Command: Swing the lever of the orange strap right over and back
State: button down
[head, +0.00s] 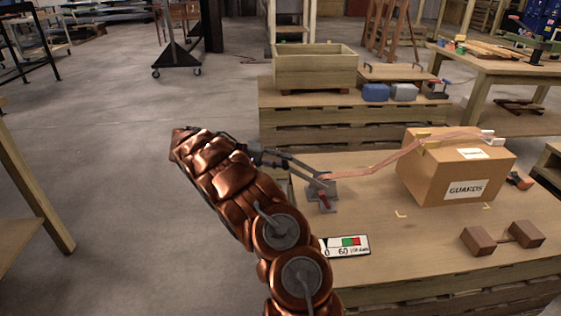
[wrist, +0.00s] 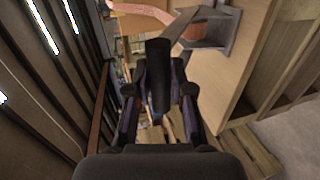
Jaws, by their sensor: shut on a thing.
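The orange strap (head: 400,158) runs from a grey ratchet (head: 322,192) on the near table over a cardboard box; a piece of the strap (wrist: 145,10) shows at the top of the wrist view. The lever (head: 296,168) slants up and left from the ratchet, out past the table's left edge. My gripper (head: 264,156) is shut on the lever's dark round grip (wrist: 159,72), which lies between the two fingers in the wrist view. Part of the ratchet (wrist: 208,28) shows beyond the grip. My copper arm hides some of the table's left side.
The box (head: 455,170) marked GUARDS stands on the table (head: 410,235). A gauge card (head: 347,245) lies at its near left, brown blocks (head: 503,236) at the right. A pallet stack (head: 330,133) with a wooden crate (head: 315,68) stands behind. The floor at left is open.

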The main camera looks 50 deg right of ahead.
jog(key=shift+w+a+f, duration=0.1)
jog(key=shift+f, duration=0.25)
jog(key=c, duration=1.3)
grip_release()
jog(key=shift+c, duration=0.2)
jog(key=o, duration=0.3)
jog(key=shift+w, duration=0.1)
jog(key=shift+r, duration=0.1)
jog(key=shift+r, duration=0.1)
jog(key=v, duration=0.9)
jog(key=shift+w, duration=0.1)
